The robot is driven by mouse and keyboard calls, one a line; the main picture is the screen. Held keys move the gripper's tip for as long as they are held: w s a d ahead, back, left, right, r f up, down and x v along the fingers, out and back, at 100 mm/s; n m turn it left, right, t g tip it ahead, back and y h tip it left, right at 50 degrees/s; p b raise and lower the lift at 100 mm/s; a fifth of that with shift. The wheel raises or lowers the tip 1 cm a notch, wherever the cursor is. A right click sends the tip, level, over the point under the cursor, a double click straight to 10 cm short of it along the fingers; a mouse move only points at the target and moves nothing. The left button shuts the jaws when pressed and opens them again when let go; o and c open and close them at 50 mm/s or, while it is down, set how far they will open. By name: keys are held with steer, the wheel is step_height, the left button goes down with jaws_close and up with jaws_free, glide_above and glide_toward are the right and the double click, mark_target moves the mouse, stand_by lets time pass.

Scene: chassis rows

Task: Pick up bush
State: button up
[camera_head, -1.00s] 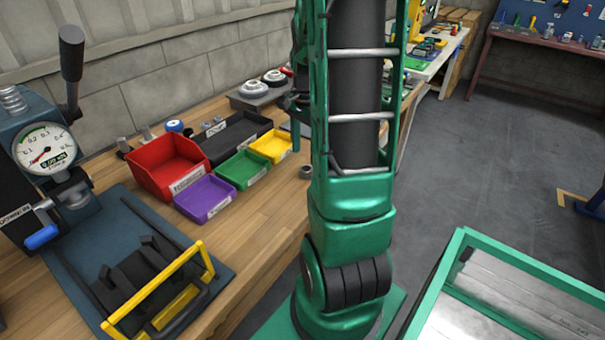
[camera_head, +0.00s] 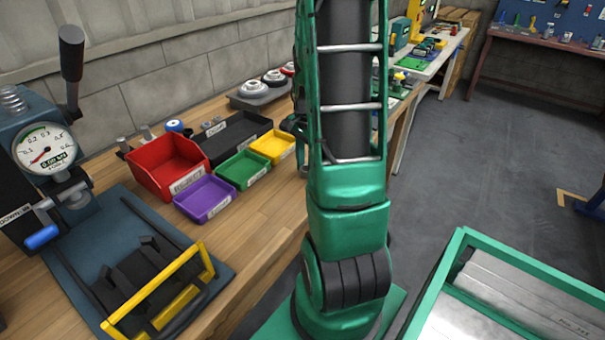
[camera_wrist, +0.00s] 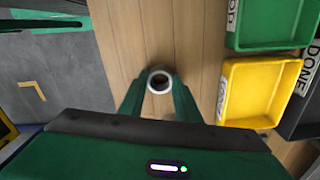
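The bush, a small grey metal ring (camera_wrist: 160,81), stands on the wooden bench (camera_wrist: 133,30) in the middle of the wrist view, with its dark hole facing up. My gripper (camera_wrist: 160,84) is over it, with one green finger on each side of the ring. The fingers look parted around the ring and very close to its sides; whether they touch it cannot be made out. In the head view my arm hides most of the gripper and the ring.
A yellow bin (camera_head: 273,146), a green bin (camera_head: 243,170), a purple bin (camera_head: 204,199), a red bin (camera_head: 166,165) and a black tray (camera_head: 236,136) stand on the bench. A press (camera_head: 45,150) stands at the left. A green-framed cart (camera_head: 452,250) is at the lower right.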

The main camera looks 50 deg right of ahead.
steer(key=c, duration=0.4)
steer(key=shift+o, duration=0.2)
steer(key=shift+r, duration=0.15)
